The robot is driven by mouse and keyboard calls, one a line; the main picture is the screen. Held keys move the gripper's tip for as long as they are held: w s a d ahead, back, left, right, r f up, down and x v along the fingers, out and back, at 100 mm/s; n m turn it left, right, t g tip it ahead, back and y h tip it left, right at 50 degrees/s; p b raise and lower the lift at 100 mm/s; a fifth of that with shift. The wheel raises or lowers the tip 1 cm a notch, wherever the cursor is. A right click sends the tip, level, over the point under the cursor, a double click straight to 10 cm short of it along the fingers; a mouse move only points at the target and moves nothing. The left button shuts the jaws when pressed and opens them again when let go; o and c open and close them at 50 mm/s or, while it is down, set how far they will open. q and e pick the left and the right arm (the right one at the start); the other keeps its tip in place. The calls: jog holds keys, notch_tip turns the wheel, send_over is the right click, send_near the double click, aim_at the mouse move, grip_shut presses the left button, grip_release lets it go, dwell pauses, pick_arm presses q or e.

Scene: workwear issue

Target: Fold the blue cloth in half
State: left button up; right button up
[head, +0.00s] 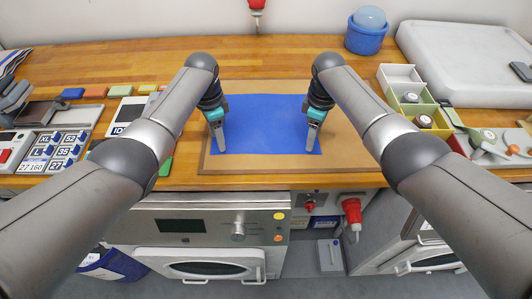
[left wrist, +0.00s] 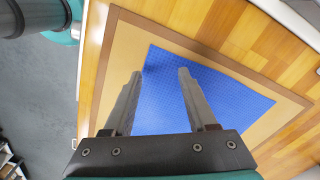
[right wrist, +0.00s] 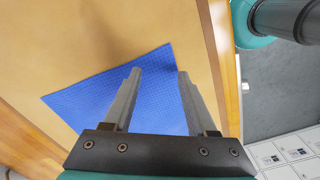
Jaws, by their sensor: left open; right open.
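The blue cloth (head: 262,124) lies flat and spread out on a tan board with a brown rim (head: 290,168). My left gripper (head: 219,150) is open over the cloth's near left corner; in the left wrist view its fingers (left wrist: 162,73) straddle the cloth's edge near that corner, and the cloth (left wrist: 215,92) stretches away to the right. My right gripper (head: 312,146) is open over the near right corner; in the right wrist view its fingers (right wrist: 157,72) are around that corner, and the cloth (right wrist: 95,95) spreads to the left. Whether the fingertips touch the cloth I cannot tell.
Small open boxes (head: 408,95) stand right of the board, with a grey case (head: 468,62) behind. A blue tub (head: 366,36) stands at the back. Cards and coloured blocks (head: 72,94) lie at left. The wooden counter behind the cloth is clear.

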pick_arm(q)
jog(key=shift+f, duration=1)
pick_arm(e)
jog(key=shift+f, duration=1)
pick_arm(q)
jog(key=shift+f, duration=0.15)
pick_arm(e)
jog(key=shift+f, duration=0.15)
pick_arm(q)
jog(key=shift+c, duration=0.4)
pick_arm(e)
jog(key=shift+c, duration=0.4)
pick_arm(q)
grip_shut()
pick_arm(e)
grip_shut()
pick_arm(q)
jog(key=shift+a, duration=0.1)
pick_arm(e)
jog(key=shift+d, duration=0.1)
